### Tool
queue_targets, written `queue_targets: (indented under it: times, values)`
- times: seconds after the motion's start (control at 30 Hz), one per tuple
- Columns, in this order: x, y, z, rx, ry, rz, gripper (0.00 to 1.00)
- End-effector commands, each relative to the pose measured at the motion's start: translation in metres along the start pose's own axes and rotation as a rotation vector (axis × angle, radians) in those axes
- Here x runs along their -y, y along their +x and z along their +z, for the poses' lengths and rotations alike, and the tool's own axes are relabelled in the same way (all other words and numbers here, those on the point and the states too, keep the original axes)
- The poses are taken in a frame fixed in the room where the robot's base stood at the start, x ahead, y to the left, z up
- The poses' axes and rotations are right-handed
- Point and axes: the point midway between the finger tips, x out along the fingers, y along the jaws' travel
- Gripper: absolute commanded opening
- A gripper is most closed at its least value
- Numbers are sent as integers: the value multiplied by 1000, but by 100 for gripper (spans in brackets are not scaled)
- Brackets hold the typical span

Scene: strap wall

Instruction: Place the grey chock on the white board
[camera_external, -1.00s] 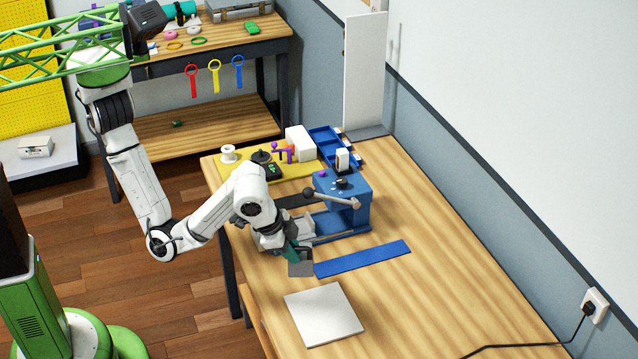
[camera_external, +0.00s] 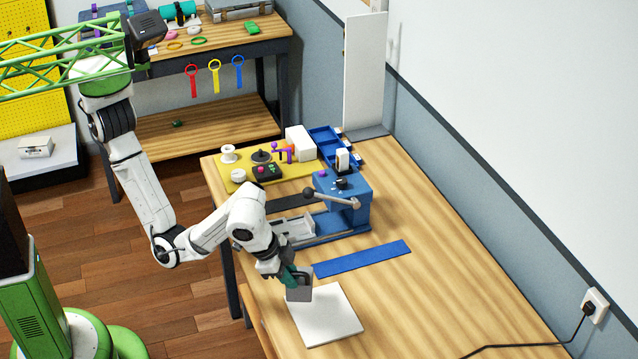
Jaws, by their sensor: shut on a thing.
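The grey chock (camera_external: 299,289) is held in my gripper (camera_external: 297,277). The jaws are shut on it, and it hangs at the upper left edge of the white board. The white board (camera_external: 328,318) lies flat near the front left edge of the wooden table. The chock covers part of the board's far left corner. I cannot tell whether the chock touches the board or is a little above it.
A blue strip (camera_external: 362,258) lies right of my gripper. A blue machine (camera_external: 343,198) with a lever stands behind it. A yellow mat (camera_external: 240,183) with several small items lies at the back. The table (camera_external: 430,290) is clear to the right.

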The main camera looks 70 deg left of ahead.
Motion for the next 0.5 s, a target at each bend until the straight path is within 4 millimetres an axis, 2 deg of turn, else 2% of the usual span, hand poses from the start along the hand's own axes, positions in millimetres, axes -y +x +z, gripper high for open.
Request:
queue_targets:
  times: [0.03, 0.17, 0.33, 0.5]
  values:
    - [0, 13, -4, -2, -4, -1, 0]
    - [-4, 38, -14, 2, -1, -2, 0]
    - [-9, 61, -25, 1, 1, 0, 0]
    - [-10, 73, -29, -1, 0, 0, 0]
